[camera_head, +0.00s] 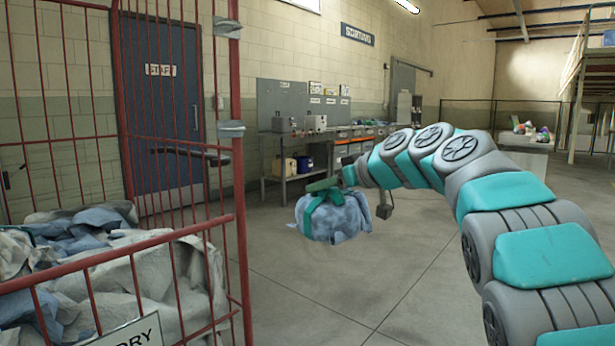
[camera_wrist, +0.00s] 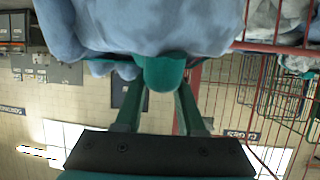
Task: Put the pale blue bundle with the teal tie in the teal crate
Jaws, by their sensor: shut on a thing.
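A pale blue bundle with a teal tie (camera_head: 334,217) hangs in the air from my gripper (camera_head: 325,186) in the head view, to the right of the red cage. In the wrist view the bundle (camera_wrist: 150,25) fills the top, and my gripper (camera_wrist: 163,85) is shut on its teal tie (camera_wrist: 163,73). The bundle is clear of the floor. I cannot make out a teal crate in either view.
A red barred cage (camera_head: 242,200) stands at the left with grey, white and blue cloth bundles (camera_head: 90,245) inside. Open concrete floor (camera_head: 330,290) lies in the middle.

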